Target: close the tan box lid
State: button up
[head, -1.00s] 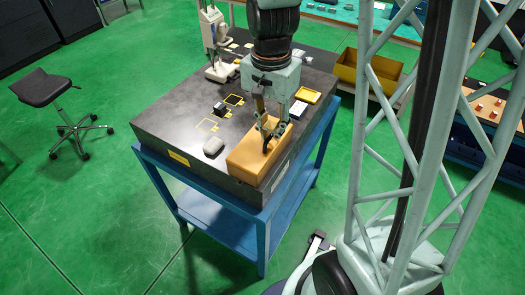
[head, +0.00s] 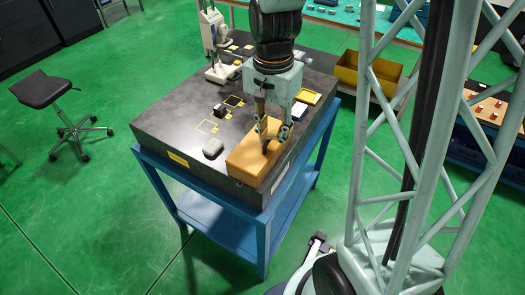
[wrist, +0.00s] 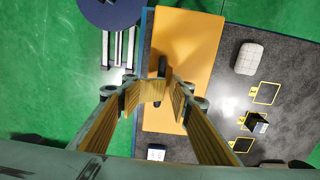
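The tan box (head: 250,160) sits at the front corner of the dark slab table. Its top looks flat, with no raised lid visible; I cannot tell whether a small gap remains. The box also shows in the wrist view (wrist: 190,40). A dark handle-like piece (wrist: 161,66) shows on the box, in line with the gap between my fingertips. My gripper (wrist: 155,90) points down over the box, its yellow-padded fingers apart. It also shows in the head view (head: 272,138), with the fingertips at or just above the box top. I cannot tell whether they touch it.
A grey rounded object (head: 213,147) lies just left of the box. A small black block (head: 221,110) and yellow-outlined squares (head: 207,126) are farther back. A yellow tray (head: 308,96) lies behind my gripper, and a white stand instrument (head: 216,50) is at the back left.

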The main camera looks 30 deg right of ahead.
jog(key=shift+r, duration=0.15)
jog(key=shift+r+p, duration=2.25)
jog(key=shift+r, duration=1.1)
jog(key=shift+s+a+r+n+b, duration=0.15)
jog(key=shift+s+a+r+n, duration=0.1)
jog(key=shift+r, duration=0.3)
jog(key=shift+s+a+r+n+b, duration=0.15)
jog(key=shift+r+n, duration=0.1)
jog(key=shift+r, duration=0.25)
jog(key=s+a+r+n+t+b, duration=0.2)
jog(key=s+a+r+n+b, duration=0.1)
jog(key=s+r+n, duration=0.2)
jog(key=s+a+r+n+t+b, duration=0.2)
jog(key=s+a+r+n+b, duration=0.1)
jog(key=s+r, duration=0.7)
jog(key=shift+s+a+r+n, duration=0.2)
jog(key=shift+s+a+n, duration=0.5)
jog(key=shift+s+n, duration=1.1)
